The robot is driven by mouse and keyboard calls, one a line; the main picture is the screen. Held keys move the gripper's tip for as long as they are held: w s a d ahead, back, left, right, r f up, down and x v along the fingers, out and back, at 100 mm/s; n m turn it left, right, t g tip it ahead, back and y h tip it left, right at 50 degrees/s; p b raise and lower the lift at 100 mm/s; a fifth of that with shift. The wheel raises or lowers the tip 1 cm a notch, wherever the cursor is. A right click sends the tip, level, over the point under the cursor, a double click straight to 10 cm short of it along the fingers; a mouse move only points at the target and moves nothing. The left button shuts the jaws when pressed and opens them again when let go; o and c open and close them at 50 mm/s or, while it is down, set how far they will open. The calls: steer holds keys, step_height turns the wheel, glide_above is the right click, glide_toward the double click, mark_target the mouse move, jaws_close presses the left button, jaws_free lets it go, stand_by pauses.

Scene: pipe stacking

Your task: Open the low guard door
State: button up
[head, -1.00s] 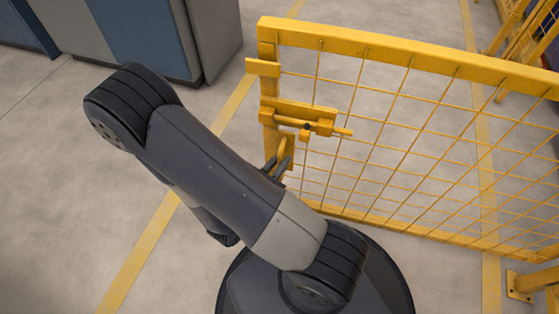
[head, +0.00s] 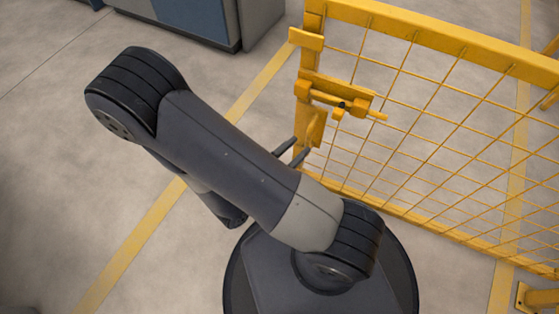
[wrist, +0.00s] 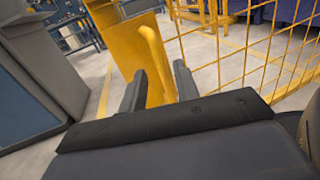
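The low guard door (head: 430,30) is a yellow frame with wire mesh, in the upper right of the head view. Its left upright edge carries a sliding bolt (head: 345,104) and, below it, a yellow pull handle (head: 317,128). No post shows against that left edge. My gripper (head: 299,149) is just left of and below the handle in the head view. In the wrist view my gripper (wrist: 160,88) has its two dark fingers spread apart. The upright bar of the handle (wrist: 156,58) shows between and beyond the fingertips; contact cannot be told.
A grey and blue cabinet (head: 215,20) stands at the upper left; it also shows at the left of the wrist view (wrist: 35,85). A yellow floor line (head: 150,225) runs past my arm. A yellow foot (head: 540,298) is at the lower right. The floor at left is clear.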

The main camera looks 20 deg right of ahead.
mark_target(307, 140)
steer(key=shift+p+v, duration=0.4)
steer(key=shift+v, duration=2.45)
steer(key=shift+d, duration=0.1)
steer(key=shift+b+x, duration=0.65)
steer(key=shift+x, duration=4.7)
steer(key=shift+s+r, duration=0.1)
